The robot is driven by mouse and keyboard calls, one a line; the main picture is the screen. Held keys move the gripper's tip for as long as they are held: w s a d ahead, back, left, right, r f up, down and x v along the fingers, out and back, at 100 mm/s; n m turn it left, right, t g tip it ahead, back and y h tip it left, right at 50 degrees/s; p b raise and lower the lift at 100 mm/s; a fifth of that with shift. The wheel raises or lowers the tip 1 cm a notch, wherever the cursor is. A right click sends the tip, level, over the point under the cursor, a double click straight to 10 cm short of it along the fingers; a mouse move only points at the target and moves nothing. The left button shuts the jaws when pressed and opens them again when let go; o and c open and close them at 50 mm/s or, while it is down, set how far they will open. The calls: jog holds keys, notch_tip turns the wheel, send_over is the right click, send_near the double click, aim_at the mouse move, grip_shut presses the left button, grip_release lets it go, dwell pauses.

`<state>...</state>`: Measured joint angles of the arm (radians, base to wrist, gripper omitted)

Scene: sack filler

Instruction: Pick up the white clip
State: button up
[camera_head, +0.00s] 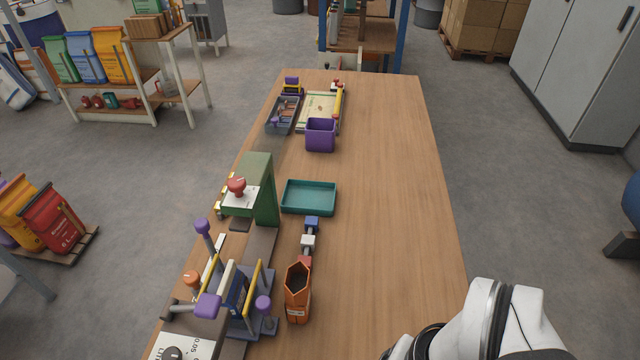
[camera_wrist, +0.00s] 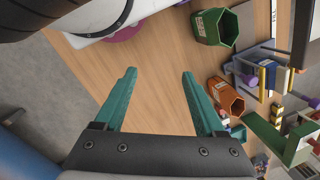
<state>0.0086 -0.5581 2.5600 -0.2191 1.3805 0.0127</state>
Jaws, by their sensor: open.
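The white clip (camera_head: 308,241) lies on the table in a short row in the head view. A blue clip (camera_head: 312,222) is behind it and a red clip (camera_head: 304,261) is in front, close to the orange pouch-like container (camera_head: 297,300). My gripper (camera_wrist: 158,74) shows in the wrist view with two teal fingers spread wide and nothing between them but bare tabletop and floor. In the wrist view the clips are small and partly hidden by the right finger, so the white one is hard to make out. The head view does not show my gripper.
A teal tray (camera_head: 309,198) lies behind the clips, with a purple bin (camera_head: 320,135) farther back. A green press (camera_head: 257,188) and a fixture with purple knobs stand left of the clips. A green hexagonal container (camera_wrist: 216,27) shows in the wrist view. The table's right side is clear.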

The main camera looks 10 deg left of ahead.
jog(key=w+a+r+n, duration=0.1)
jog(key=w+r, duration=0.2)
jog(key=w, duration=0.4)
jog(key=w+a+r+n, duration=0.1)
jog(key=w+r, duration=0.1)
jog(key=w, duration=0.5)
jog(key=n+h, duration=0.2)
jog(key=n, duration=0.2)
send_over(308, 239)
notch_tip(308, 239, down, 9)
notch_tip(308, 239, down, 16)
jog(key=shift+r, duration=0.15)
grip_shut()
